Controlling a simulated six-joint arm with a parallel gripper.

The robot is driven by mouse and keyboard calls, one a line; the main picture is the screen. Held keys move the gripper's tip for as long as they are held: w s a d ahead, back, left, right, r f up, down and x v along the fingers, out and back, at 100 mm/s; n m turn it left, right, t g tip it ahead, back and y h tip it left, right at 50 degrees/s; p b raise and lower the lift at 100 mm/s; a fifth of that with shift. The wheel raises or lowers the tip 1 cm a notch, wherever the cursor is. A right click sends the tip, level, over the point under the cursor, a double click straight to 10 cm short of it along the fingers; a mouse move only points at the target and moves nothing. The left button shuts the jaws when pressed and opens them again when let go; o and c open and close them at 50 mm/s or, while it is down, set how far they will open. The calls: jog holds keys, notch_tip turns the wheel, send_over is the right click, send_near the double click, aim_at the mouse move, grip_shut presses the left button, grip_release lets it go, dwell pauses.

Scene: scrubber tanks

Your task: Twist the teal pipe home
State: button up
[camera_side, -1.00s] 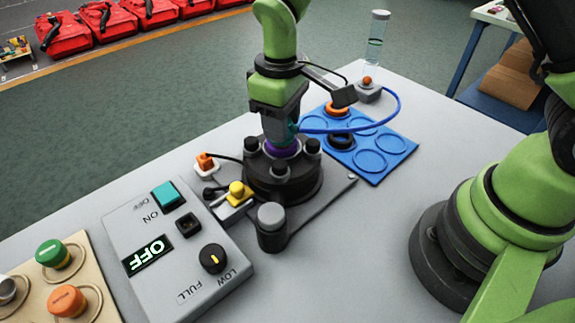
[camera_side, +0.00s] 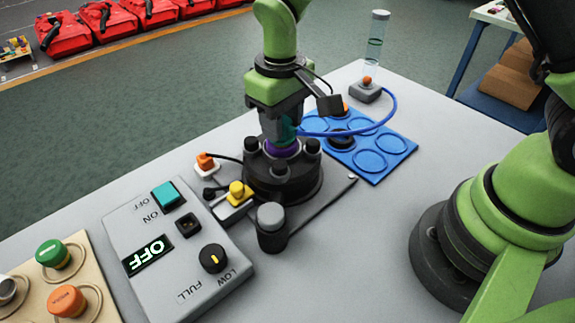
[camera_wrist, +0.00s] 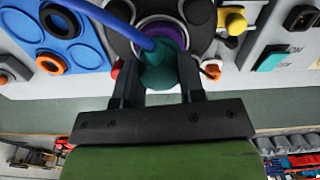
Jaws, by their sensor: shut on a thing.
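The teal pipe (camera_wrist: 158,72) stands between the jaws of my gripper (camera_wrist: 160,88) in the wrist view, with a blue hose joined to it. In the side view my gripper (camera_side: 284,136) is over the black round base (camera_side: 283,183), and only a little teal shows beside a finger. A purple ring (camera_side: 281,147) sits at the foot of the pipe on the base; it also shows in the wrist view (camera_wrist: 163,30). My gripper is shut on the pipe. How deep the pipe sits in the ring is hidden.
The blue hose (camera_side: 378,122) runs to a grey block with a clear tube (camera_side: 375,45). A blue tray (camera_side: 371,160) with round recesses lies right of the base. A control box (camera_side: 178,250) reading OFF, a yellow plug (camera_side: 237,189) and a grey post (camera_side: 271,228) stand near.

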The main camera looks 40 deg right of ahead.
jog(key=shift+m, duration=1.6)
jog(key=shift+m, duration=0.8)
jog(key=shift+f, duration=0.25)
jog(key=o, duration=1.8)
